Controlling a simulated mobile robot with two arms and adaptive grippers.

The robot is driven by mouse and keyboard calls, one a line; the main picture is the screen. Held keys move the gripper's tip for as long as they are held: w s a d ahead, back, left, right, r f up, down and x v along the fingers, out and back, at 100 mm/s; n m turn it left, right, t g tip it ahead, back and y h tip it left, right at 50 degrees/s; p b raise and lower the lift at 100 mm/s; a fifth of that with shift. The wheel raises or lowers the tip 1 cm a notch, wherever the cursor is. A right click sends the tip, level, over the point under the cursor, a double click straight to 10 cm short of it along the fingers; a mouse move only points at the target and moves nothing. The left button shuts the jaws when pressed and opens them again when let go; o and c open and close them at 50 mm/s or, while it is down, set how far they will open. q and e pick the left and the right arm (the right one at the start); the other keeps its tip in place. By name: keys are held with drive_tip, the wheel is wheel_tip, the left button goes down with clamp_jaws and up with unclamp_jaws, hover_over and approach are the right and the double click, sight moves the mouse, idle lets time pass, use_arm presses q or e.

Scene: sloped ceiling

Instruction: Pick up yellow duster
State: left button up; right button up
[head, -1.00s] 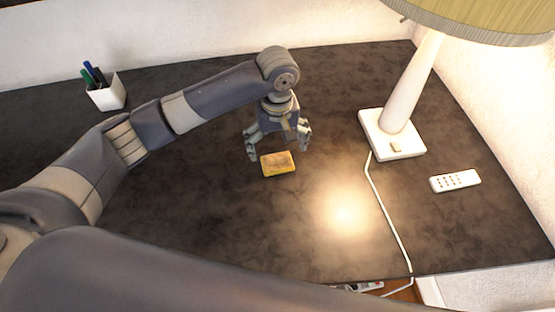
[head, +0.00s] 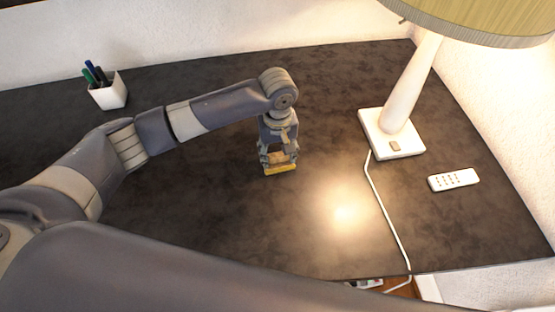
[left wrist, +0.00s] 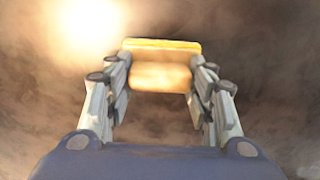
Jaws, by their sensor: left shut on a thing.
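The yellow duster (head: 280,170) is a small block with a yellow edge and a tan-brown face, in the middle of the dark desk in the head view. My left gripper (head: 278,163) is shut on it, with a finger at each end. In the left wrist view the duster (left wrist: 161,75) sits between the two fingertips of the gripper (left wrist: 161,82). It looks tilted in the head view. I cannot tell whether it still touches the desk. My right gripper is not in view.
A white lamp (head: 398,100) stands on the dark desk (head: 200,220) to the right, its white cord (head: 385,210) running to the front edge. A white remote (head: 453,180) lies further right. A white pen cup (head: 109,93) stands at the back left. Desk space around the duster is clear.

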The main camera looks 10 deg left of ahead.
use_arm(q)
drive_tip(key=shift+s+a+f, duration=0.1)
drive_tip(key=shift+s+f, duration=0.15)
drive_tip(key=shift+f, duration=0.15)
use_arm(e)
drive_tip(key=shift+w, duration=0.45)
use_arm(q)
drive_tip(key=shift+r, duration=0.1)
drive_tip(key=shift+r, duration=0.2)
wheel_tip(320, 180, up, 3)
drive_tip(key=shift+b, duration=0.4)
drive_tip(key=s+d, duration=0.3)
drive_tip(key=s, duration=0.1)
drive_tip(key=s+d+r, duration=0.1)
drive_tip(key=s+d, duration=0.1)
drive_tip(key=s, duration=0.2)
drive_tip(key=s+d+b, duration=0.1)
drive_tip(key=s+d, duration=0.2)
drive_tip(key=s, duration=0.2)
drive_tip(key=shift+s+d+r, duration=0.1)
drive_tip(key=shift+d+r, duration=0.2)
drive_tip(key=shift+r, duration=0.05)
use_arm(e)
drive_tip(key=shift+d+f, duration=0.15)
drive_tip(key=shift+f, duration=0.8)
